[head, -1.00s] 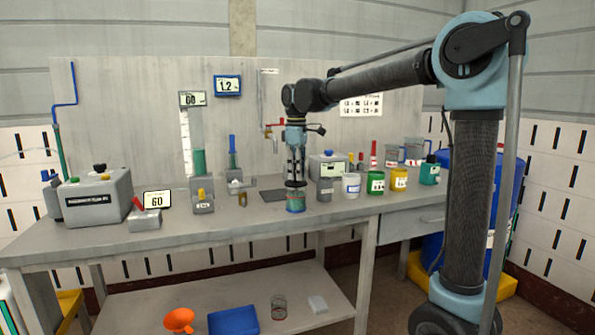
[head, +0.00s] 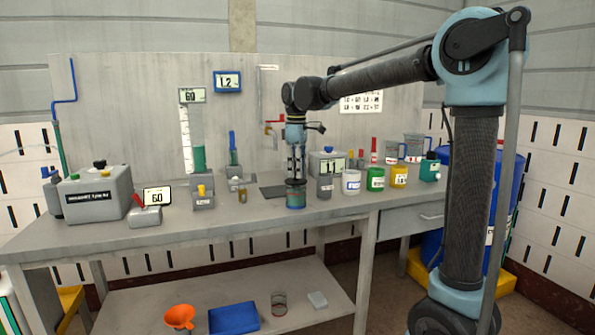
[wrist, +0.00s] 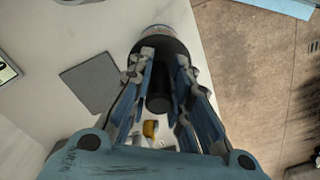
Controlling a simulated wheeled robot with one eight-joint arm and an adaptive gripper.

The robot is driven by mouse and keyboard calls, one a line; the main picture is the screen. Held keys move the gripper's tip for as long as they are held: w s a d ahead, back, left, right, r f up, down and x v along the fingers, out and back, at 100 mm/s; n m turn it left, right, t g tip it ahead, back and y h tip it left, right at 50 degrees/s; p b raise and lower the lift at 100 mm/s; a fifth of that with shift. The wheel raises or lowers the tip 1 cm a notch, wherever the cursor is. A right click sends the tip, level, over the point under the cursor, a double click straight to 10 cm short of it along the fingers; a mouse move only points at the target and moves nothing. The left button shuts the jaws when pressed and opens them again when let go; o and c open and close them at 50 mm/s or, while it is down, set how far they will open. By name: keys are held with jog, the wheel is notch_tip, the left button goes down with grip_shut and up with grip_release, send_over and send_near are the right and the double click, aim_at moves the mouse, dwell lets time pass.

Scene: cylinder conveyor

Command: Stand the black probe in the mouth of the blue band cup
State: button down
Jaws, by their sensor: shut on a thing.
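The black probe (wrist: 160,92) is upright between the fingers of my gripper (wrist: 161,78), which is shut on it. In the head view my gripper (head: 296,172) is over the bench, with a wide dark disc-like part below its fingers. A cup with a blue-teal band (head: 295,201) stands upright on the bench directly under it, and a sliver of it shows at the top of the wrist view (wrist: 158,30). The dark wide part covers the cup's mouth, so I cannot tell whether the probe is inside it or just above.
A dark flat mat (head: 270,192) lies behind left. The bench front (head: 240,214) is clear.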

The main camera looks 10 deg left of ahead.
jog(key=c, duration=1.4)
grip_release()
notch_tip(320, 180, up, 12)
jog(key=shift+w+f, duration=0.1)
